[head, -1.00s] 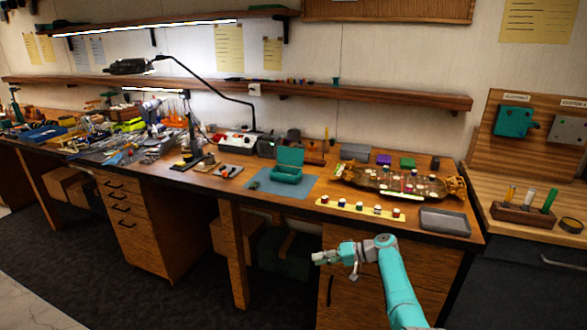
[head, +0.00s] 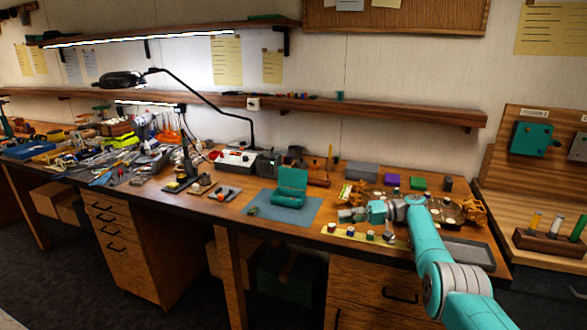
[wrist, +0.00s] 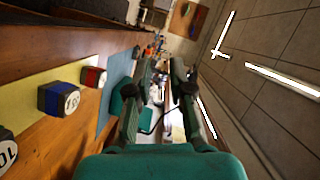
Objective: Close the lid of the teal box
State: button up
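The teal box (head: 288,199) sits on a blue mat (head: 262,208) on the workbench. Its lid (head: 293,179) stands open, raised at the back edge. My gripper (head: 345,215) is to the right of the box, apart from it, above the bench's front part and pointing left. In the wrist view, which is turned sideways, my gripper (wrist: 160,75) has its two fingers spread with nothing between them. A teal patch that looks like the box (wrist: 119,68) is partly hidden behind the left finger there.
A yellow strip with several small labelled jars (head: 352,233) lies below my gripper. My arm covers part of a brown tray with more jars (head: 449,209). A grey tray (head: 468,253) is at the right. A lamp (head: 215,97) stands behind, left of the box.

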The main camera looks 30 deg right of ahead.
aim_at(292, 178)
jog(key=i+l, duration=0.3)
jog(key=i, duration=0.2)
jog(key=i+l, duration=0.3)
jog(key=i, duration=0.2)
